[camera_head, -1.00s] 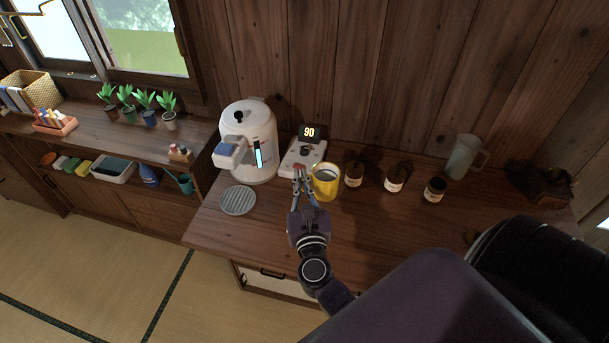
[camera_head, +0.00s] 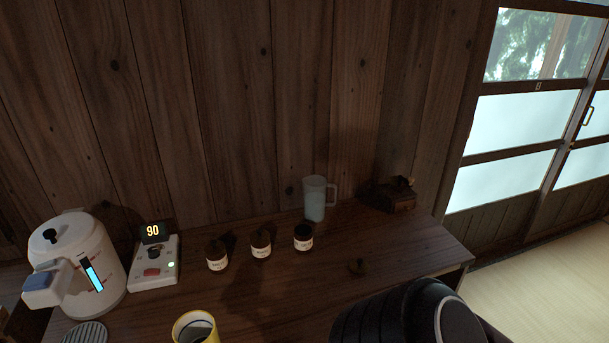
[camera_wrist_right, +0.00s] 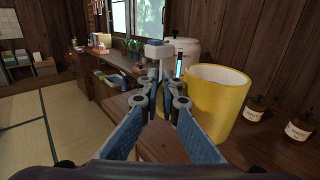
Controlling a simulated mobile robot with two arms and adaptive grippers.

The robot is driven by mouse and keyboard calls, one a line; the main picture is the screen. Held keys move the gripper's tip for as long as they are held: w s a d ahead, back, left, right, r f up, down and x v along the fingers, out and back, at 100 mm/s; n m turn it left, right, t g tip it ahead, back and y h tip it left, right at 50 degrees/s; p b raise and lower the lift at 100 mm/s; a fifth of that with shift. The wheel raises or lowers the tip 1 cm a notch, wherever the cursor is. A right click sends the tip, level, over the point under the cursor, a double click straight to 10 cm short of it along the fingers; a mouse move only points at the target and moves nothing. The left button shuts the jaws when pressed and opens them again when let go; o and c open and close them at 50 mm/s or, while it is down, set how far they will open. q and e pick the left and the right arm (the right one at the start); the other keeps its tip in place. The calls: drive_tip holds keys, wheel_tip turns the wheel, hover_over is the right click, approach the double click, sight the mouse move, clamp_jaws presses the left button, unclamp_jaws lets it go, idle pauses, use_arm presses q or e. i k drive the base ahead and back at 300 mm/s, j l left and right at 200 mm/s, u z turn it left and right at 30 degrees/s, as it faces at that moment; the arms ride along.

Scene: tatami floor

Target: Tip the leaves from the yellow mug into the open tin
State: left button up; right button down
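The yellow mug (camera_head: 181,326) is at the bottom edge of the head view, cut off, its inside partly visible. In the right wrist view the mug (camera_wrist_right: 222,98) is large and roughly upright, just right of my fingers. My right gripper (camera_wrist_right: 160,84) is closed on the mug's handle side; its fingers hide most of the handle. The open tin (camera_head: 303,243) is the rightmost of three small dark tins with pale labels, its dark mouth uncovered. A small brown lid (camera_head: 356,267) lies on the counter right of it. My left gripper is not in view.
Two closed tins, one (camera_head: 216,260) at left and one (camera_head: 261,247) in the middle, stand beside the open tin. A clear pitcher (camera_head: 315,200) is behind it. A white kettle (camera_head: 88,262) and a control box reading 90 (camera_head: 153,265) stand left. Counter in front is clear.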

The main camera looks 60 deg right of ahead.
sight(303, 233)
drive_tip(key=z, duration=1.25)
drive_tip(key=i+j+z, duration=0.3)
drive_tip(key=i+j, duration=0.2)
drive_tip(key=j, duration=0.2)
drive_tip(key=i+j+z, duration=0.15)
drive_tip(key=j, duration=0.25)
drive_tip(key=i, duration=0.05)
